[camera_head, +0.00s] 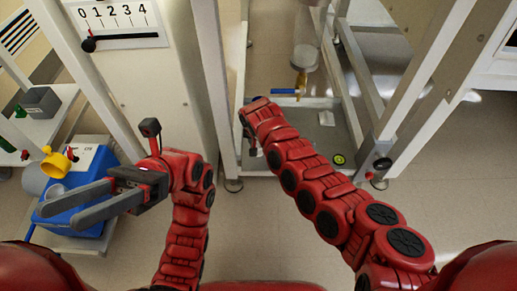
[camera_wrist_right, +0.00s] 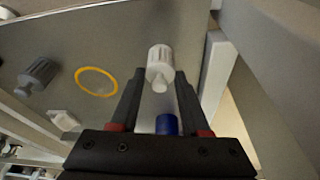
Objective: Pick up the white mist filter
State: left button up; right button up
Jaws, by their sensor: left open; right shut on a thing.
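A white ribbed cylinder with a narrow nozzle, the white mist filter (camera_wrist_right: 160,60), shows in the right wrist view between the tips of my right gripper (camera_wrist_right: 160,76). The fingers are closed against its sides, and its nozzle points back towards the palm. A blue cylinder (camera_wrist_right: 167,124) shows between the fingers nearer the palm; I cannot tell what it belongs to. In the head view my right arm reaches into the frame, its gripper is mostly hidden, and I cannot make out the filter. My left gripper (camera_head: 57,207) is open and empty, above a blue box (camera_head: 80,215) at the left.
The right wrist view shows a grey ribbed part (camera_wrist_right: 38,76), a yellow ring (camera_wrist_right: 97,82) and a small white piece (camera_wrist_right: 63,120) on a grey surface. In the head view, frame posts (camera_head: 440,75) stand close to my right arm. A blue-handled valve (camera_head: 286,92) is beyond it.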

grip_shut()
